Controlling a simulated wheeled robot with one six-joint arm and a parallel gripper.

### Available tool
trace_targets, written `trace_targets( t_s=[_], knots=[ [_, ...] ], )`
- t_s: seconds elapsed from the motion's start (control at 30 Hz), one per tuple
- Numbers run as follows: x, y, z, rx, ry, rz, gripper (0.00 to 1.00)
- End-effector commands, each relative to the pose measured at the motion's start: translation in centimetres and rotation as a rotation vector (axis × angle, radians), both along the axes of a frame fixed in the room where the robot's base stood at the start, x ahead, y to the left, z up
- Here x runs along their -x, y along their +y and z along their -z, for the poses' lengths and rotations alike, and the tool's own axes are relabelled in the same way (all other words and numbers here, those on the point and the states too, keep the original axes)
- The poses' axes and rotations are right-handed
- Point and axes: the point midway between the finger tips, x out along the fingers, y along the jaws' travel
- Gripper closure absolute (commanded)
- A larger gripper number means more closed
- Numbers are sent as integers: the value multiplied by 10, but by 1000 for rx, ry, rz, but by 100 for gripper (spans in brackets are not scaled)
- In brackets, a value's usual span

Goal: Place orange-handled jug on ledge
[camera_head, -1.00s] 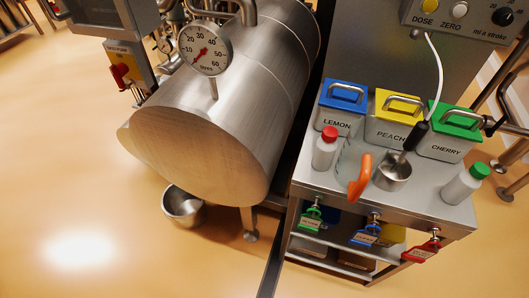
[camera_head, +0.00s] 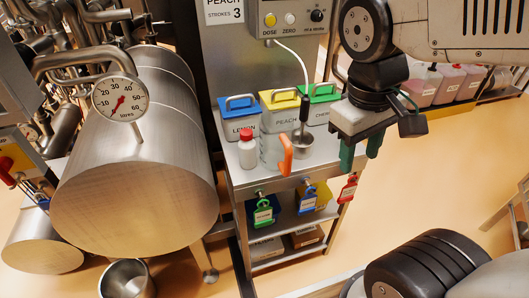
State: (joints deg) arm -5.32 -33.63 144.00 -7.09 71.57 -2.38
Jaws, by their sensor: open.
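The orange-handled jug (camera_head: 286,158) has a clear body that is hard to make out. It stands on the steel ledge (camera_head: 243,183) near the front edge, between a red-capped bottle and a steel cup. My gripper (camera_head: 360,152) has two green fingers pointing down, apart, with nothing between them. It is to the right of the jug, in front of the right end of the ledge, and not touching the jug.
Blue LEMON (camera_head: 240,129), yellow PEACH (camera_head: 280,122) and green CHERRY (camera_head: 320,112) bins line the ledge's back. The red-capped bottle (camera_head: 248,150) and steel cup (camera_head: 303,148) flank the jug. Tags hang below. A large steel drum (camera_head: 135,195) is left; open floor lies right.

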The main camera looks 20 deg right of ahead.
Motion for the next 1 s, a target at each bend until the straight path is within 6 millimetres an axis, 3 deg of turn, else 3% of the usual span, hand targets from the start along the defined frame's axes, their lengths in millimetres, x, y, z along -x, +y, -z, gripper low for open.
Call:
trace_targets(
  t_s=[0.33,0.7,1.0],
  knots=[
    [-77,22,54,357,370,-521,55],
    [-145,84,136,745,671,-1059,55],
    [-181,111,160,946,781,-1315,55]
  ],
)
